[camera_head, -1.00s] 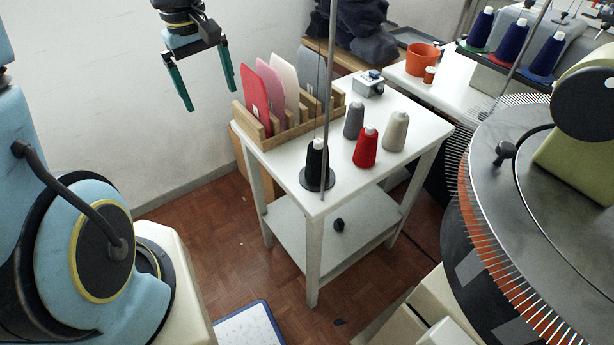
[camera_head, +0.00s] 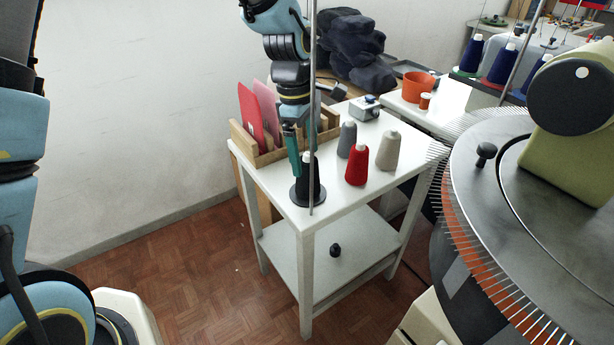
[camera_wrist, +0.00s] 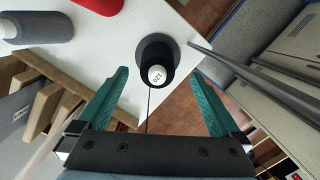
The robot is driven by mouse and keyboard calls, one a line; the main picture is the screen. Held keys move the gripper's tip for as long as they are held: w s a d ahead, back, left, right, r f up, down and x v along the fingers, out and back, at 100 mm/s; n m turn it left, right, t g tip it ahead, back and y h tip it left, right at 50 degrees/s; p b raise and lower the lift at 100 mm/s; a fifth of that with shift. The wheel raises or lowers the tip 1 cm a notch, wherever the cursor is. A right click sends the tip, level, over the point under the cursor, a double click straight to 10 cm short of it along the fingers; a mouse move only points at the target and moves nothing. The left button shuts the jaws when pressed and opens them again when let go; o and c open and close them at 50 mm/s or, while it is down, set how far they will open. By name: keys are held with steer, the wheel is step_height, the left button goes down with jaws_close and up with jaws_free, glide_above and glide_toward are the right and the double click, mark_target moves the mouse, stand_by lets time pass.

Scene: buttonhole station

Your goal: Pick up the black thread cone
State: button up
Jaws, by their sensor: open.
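The black thread cone (camera_head: 307,182) stands upright on a dark round base at the front left corner of the white table (camera_head: 333,205), close to a thin metal pole. My gripper (camera_head: 302,160) is above and just behind the cone, with its green fingers pointing down. In the wrist view the cone (camera_wrist: 156,58) shows from above, with a pale labelled top and a thread running from it. It lies ahead of and between the open fingers of my gripper (camera_wrist: 160,88). Nothing is held.
The thin pole (camera_head: 312,100) rises beside the cone; it crosses the right of the wrist view (camera_wrist: 250,62). Red (camera_head: 357,166), grey (camera_head: 347,140) and beige (camera_head: 387,152) cones stand right of it. A wooden rack (camera_head: 262,158) with coloured panels stands behind left.

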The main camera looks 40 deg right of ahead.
steer(key=shift+s+d+f+p, duration=0.1)
steer(key=shift+f+p, duration=0.15)
steer(key=shift+f, duration=0.6)
steer(key=shift+s+d+f+p, duration=0.15)
steer(key=shift+f+p, duration=0.1)
steer(key=shift+f, duration=0.65)
steer(key=shift+s+d+f+p, duration=0.1)
steer(key=shift+f+p, duration=0.15)
steer(key=shift+f, duration=0.6)
steer(key=shift+c, duration=0.4)
steer(key=c, duration=1.4)
step_height(320, 180, up, 12)
steer(key=shift+f, duration=0.2)
steer(key=shift+f+b, duration=0.1)
steer(key=shift+b, duration=0.2)
